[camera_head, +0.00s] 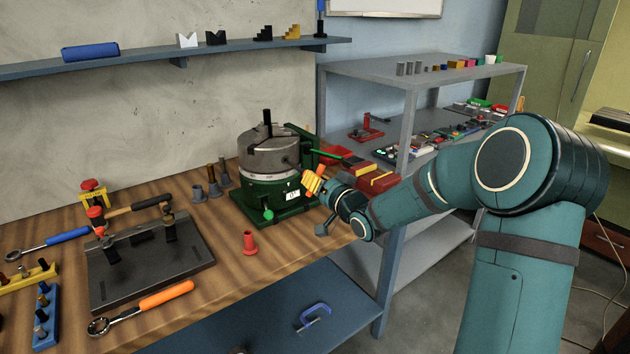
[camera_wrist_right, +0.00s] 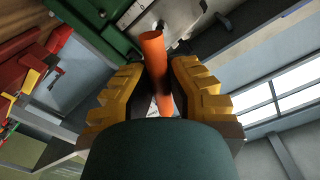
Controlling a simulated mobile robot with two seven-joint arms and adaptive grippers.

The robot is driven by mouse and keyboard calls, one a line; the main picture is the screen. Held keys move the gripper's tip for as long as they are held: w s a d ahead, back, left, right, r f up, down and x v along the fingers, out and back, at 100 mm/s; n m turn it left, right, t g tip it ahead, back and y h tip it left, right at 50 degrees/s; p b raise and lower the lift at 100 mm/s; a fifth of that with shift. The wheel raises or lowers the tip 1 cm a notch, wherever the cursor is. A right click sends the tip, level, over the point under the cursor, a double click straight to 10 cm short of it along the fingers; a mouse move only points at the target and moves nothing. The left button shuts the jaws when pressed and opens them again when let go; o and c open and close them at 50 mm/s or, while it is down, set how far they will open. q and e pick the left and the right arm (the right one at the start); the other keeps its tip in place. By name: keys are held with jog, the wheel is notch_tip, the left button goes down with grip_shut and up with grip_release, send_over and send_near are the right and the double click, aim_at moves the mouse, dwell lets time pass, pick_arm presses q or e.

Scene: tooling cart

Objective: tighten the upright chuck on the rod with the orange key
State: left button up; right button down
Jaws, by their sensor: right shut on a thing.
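The upright chuck (camera_head: 270,158) is a grey metal cylinder on a green round base with a scale ring and a white label. A black rod (camera_head: 267,122) stands upright out of its top. My right gripper (camera_head: 311,181), with yellow fingers, is at the right side of the chuck and base. In the right wrist view the gripper (camera_wrist_right: 157,78) is shut on the orange key (camera_wrist_right: 153,55), whose orange bar lies between the fingers. Its far end is close to pale metal and green parts; I cannot tell if it is seated in the chuck. My left gripper is not in view.
An orange-handled ratchet (camera_head: 165,295), a dark plate fixture (camera_head: 150,262) and a red cone-like piece (camera_head: 250,243) lie on the wooden bench. Grey pegs (camera_head: 198,193) stand left of the chuck. Red boxes (camera_head: 375,180) are close behind my right gripper. A grey shelf (camera_head: 370,72) stands at the right.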

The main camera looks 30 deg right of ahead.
jog(key=s, duration=0.6)
jog(key=shift+d, duration=0.2)
dwell(0.4)
dwell(0.5)
